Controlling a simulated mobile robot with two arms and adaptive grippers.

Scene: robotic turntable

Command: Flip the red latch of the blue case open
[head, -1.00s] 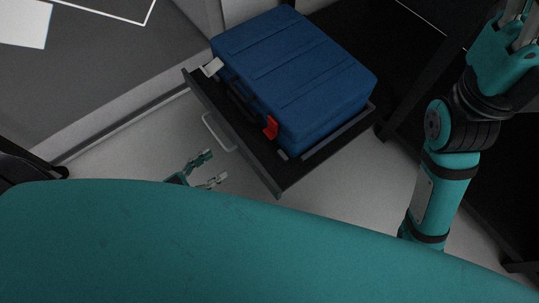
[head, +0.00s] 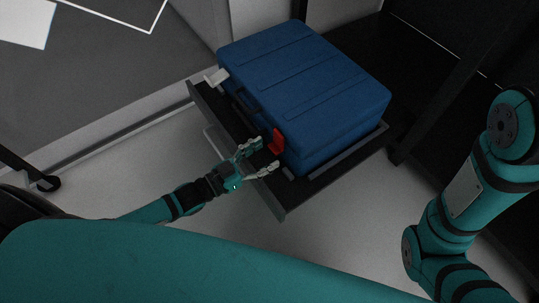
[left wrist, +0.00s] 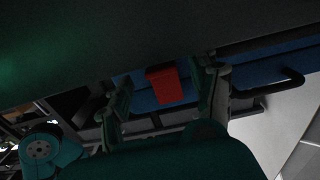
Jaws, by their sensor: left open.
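The blue case (head: 305,85) lies in an open dark drawer (head: 270,205). Its red latch (head: 277,142) is on the front side, toward the right end, and sticks out from the case. My left gripper (head: 262,157) is open just in front of the red latch. In the left wrist view the red latch (left wrist: 164,85) shows between the two spread fingers of the left gripper (left wrist: 167,95), apart from both. My right arm (head: 470,200) stands at the right of the head view; its gripper is out of view.
The case's dark handle (left wrist: 285,82) lies beside the red latch. A drawer pull (head: 212,142) is on the drawer front.

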